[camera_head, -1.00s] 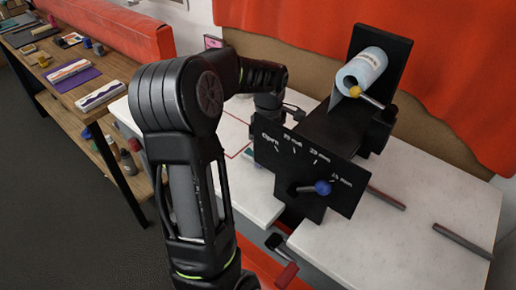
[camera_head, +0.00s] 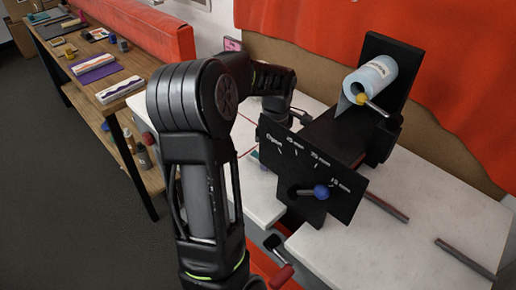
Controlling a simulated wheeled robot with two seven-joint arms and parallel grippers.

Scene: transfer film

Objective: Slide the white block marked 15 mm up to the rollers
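The black film machine (camera_head: 348,135) stands on the white table, with a roll of pale blue film (camera_head: 372,78) on its upright. Its front plate (camera_head: 308,172) carries white marks, one reading 15 mm. The lever with the blue knob (camera_head: 321,192) points toward that mark. I cannot make out the white block marked 15 mm or the rollers. My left arm bends across the middle and reaches down behind the front plate. Its gripper is hidden there, so I cannot see its fingers or anything in them. My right gripper is out of view.
Grey rods (camera_head: 466,259) lie on the white table (camera_head: 420,220), whose right side is otherwise clear. A red-handled crank (camera_head: 281,275) sits below the front plate. A wooden bench (camera_head: 65,75) at left holds blocks, patterned items and a purple mat (camera_head: 95,68).

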